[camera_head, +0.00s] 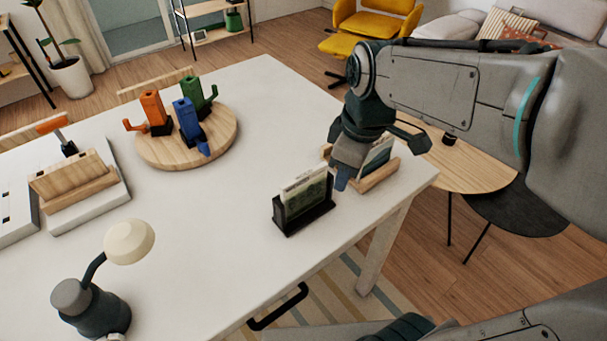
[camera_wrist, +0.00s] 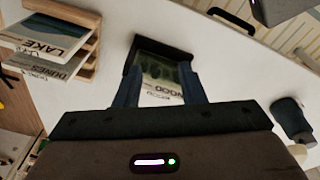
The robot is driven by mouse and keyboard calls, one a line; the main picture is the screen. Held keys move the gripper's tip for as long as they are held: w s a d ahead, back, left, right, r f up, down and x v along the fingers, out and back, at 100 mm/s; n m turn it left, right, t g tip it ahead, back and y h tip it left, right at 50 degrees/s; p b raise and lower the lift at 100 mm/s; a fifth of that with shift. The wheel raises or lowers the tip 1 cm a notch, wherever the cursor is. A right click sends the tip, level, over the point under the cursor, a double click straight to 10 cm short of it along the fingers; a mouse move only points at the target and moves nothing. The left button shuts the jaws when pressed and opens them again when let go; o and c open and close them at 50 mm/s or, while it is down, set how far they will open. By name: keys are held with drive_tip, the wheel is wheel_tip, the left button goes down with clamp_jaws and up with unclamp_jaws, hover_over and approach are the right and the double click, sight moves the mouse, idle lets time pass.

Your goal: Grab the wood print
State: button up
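The wood print (camera_head: 306,192) stands in a black holder (camera_head: 305,217) near the front edge of the white table. In the wrist view the print (camera_wrist: 162,76), with lettering that seems to read WOOD, lies in the dark holder (camera_wrist: 131,55) beyond and between my fingers. My gripper (camera_head: 341,182) is above the table, just right of the black holder in the head view. In the wrist view its two blue fingers (camera_wrist: 161,88) are spread apart with nothing clasped between them. The fingers hide part of the print's sides.
A wooden holder (camera_head: 378,180) with LAKE (camera_wrist: 45,30) and DUNES (camera_wrist: 48,63) prints stands close right of the black holder. A round wooden board (camera_head: 222,150) with coloured figures, a desk lamp (camera_head: 130,242) and white trays (camera_head: 98,203) are farther left. The table's middle is clear.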

sight(304, 174)
drive_tip(key=w+a+r+n+g+h+p, duration=0.1)
drive_tip(key=w+a+r+n+p, duration=0.1)
drive_tip(key=w+a+r+n, duration=0.3)
drive_tip(key=w+a+n+p, duration=0.1)
drive_tip(key=a+n, duration=0.2)
drive_tip(key=n, duration=0.5)
drive_tip(key=f, duration=0.7)
drive_tip(key=shift+d+f+p, duration=0.2)
drive_tip(key=shift+f+p, duration=0.05)
drive_tip(key=shift+p, duration=0.05)
drive_tip(key=shift+s+d+f+p, duration=0.1)
drive_tip(key=shift+f+p, duration=0.15)
drive_tip(key=shift+f, duration=1.15)
drive_tip(key=shift+d+f+p, duration=0.1)
drive_tip(key=shift+f+p, duration=0.15)
drive_tip(key=shift+f, duration=1.1)
clamp_jaws()
